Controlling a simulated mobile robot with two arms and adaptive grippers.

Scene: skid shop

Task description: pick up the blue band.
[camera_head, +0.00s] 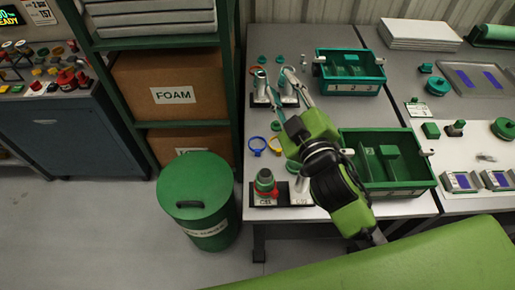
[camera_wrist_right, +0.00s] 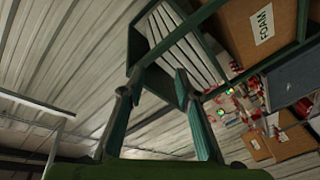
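The blue band (camera_head: 257,144) is a small ring lying on the grey table, left of a yellow-orange band (camera_head: 275,145). It is not visible in the right wrist view. My right gripper (camera_head: 275,73) reaches over the table from the right, its two fingers spread and pointing toward the back. Its palm is to the right of the blue band and its fingertips are beyond it. In the right wrist view the fingers (camera_wrist_right: 153,82) are apart with nothing between them. My left gripper is out of view.
Green bins (camera_head: 384,190) (camera_head: 349,88) stand on the right of the table. A shelf with a foam box (camera_head: 172,96) and a green drum (camera_head: 196,226) stand left of the table.

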